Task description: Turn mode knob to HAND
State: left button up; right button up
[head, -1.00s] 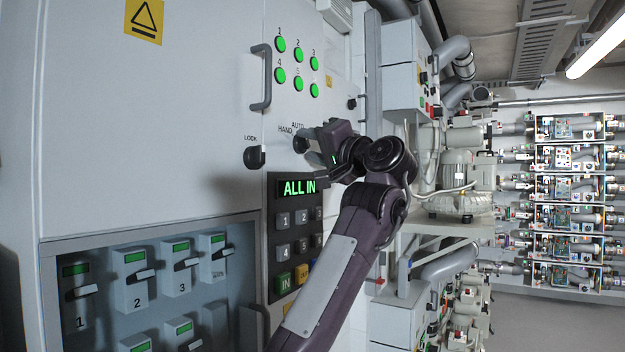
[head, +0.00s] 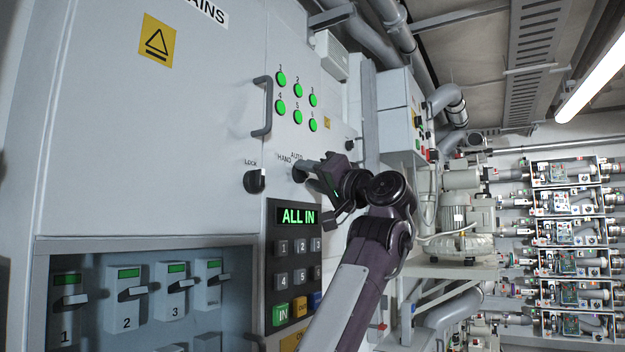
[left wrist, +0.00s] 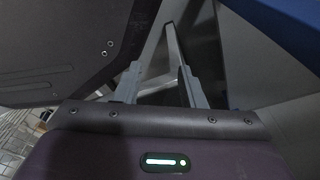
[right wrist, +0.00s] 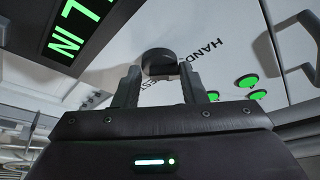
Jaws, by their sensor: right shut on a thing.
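The mode knob (head: 299,173) is a dark round knob on the grey cabinet door, below and beside the HAND and AUTO labels. My right gripper (head: 313,171) is at the knob, its fingers shut on it from either side. In the right wrist view the dark knob (right wrist: 158,62) sits between the tips of my right gripper (right wrist: 159,76), with the HAND lettering just right of it. Which label the knob points to cannot be told. My left gripper (left wrist: 159,82) shows only in the left wrist view, open and apparently empty, away from the knob.
The LOCK knob (head: 255,181) lies left of the mode knob. A grey handle (head: 264,107) and several green lamps (head: 298,90) are above. A keypad (head: 294,246) with a lit ALL IN display (head: 297,215) is below. A breaker recess (head: 240,290) is lower left.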

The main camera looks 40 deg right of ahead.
jog(key=shift+s+a+r, duration=0.1)
jog(key=shift+r, duration=0.2)
jog(key=o, duration=0.6)
jog(key=shift+o, duration=1)
jog(key=shift+a, duration=0.2)
jog(key=shift+d+f, duration=0.1)
jog(key=shift+f, duration=0.05)
pick_arm(q)
jog(key=shift+f, duration=0.1)
jog(key=w+b, duration=0.1)
jog(key=w, duration=0.1)
jog(key=w+r+b, duration=0.1)
jog(key=w, duration=0.1)
jog(key=w+d+r+b, duration=0.1)
jog(key=shift+w, duration=0.4)
pick_arm(e)
jog(key=v, duration=0.7)
jog(key=shift+s, duration=0.3)
